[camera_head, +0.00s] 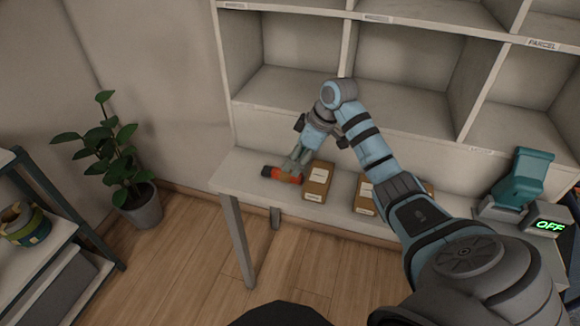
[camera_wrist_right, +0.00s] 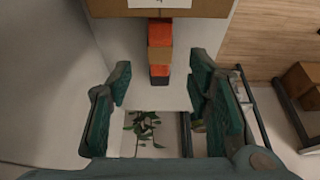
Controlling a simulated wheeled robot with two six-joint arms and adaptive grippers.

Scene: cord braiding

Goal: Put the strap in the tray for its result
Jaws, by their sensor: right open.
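A short bar-shaped item (camera_head: 282,175), orange-red with a black end, lies on the light bench below the shelf unit. It also shows in the right wrist view (camera_wrist_right: 160,33), with a tan band around its middle. I cannot tell whether it is the strap. My right gripper (camera_head: 297,161) is over this item, and its fingers are apart. In the right wrist view the gripper (camera_wrist_right: 160,78) has the item's black end seen between its open fingers, with nothing gripped. No tray can be made out clearly. My left gripper is not in view.
Cardboard boxes (camera_head: 317,182) stand on the bench (camera_head: 236,172) just right of the item. A labelled shelf unit (camera_head: 290,90) rises behind. A potted plant (camera_head: 140,207) and a side rack (camera_head: 62,245) stand left.

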